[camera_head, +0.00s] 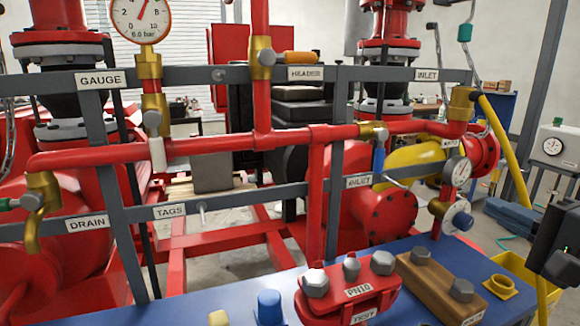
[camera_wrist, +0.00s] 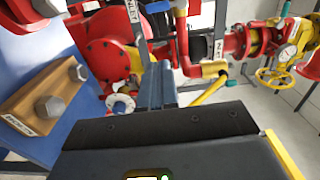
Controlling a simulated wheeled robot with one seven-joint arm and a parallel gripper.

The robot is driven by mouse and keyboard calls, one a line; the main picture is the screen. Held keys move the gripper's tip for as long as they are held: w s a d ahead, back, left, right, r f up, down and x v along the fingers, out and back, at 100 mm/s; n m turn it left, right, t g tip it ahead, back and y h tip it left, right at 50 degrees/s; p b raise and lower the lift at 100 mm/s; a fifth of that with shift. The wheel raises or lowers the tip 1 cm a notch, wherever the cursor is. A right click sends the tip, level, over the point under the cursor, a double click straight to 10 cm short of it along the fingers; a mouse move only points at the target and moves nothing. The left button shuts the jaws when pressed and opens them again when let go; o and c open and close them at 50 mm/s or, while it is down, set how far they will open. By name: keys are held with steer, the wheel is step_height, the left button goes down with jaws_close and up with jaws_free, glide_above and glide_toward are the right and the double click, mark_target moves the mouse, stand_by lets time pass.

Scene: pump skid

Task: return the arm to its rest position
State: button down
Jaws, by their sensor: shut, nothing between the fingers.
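My gripper (camera_wrist: 158,84) shows in the wrist view, its two grey fingers close together and nothing between them. The fingers point toward the red pipework, with the blue bench and wooden block on their left. My gripper appears apart from the fittings. Most of my arm is out of view.
A blue bench (camera_head: 235,291) carries a red flange block (camera_head: 349,300) and a wooden block (camera_head: 431,283) with bolts. Grey rails and red pipes (camera_head: 90,157) with valves stand behind. A yellow bin (camera_head: 511,268) is at the right. A yellow handwheel (camera_wrist: 276,78) shows in the wrist view.

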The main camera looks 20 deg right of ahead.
steer(key=s+a+f+n+g+h, duration=0.1)
steer(key=s+a+f+n, duration=0.1)
steer(key=s+a+f, duration=0.5)
steer(key=s+a+f+n+g+h, duration=0.2)
steer(key=a+f, duration=0.2)
steer(key=f, duration=0.7)
steer(key=s+a+n+y, duration=0.1)
steer(key=s+a+n, duration=0.4)
steer(key=s, duration=0.5)
steer(key=s+a+f+n+y, duration=0.1)
steer(key=s+a+n, duration=0.4)
steer(key=s+n, duration=0.3)
steer(key=shift+s+f+n+y, duration=0.3)
steer(key=shift+s, duration=0.55)
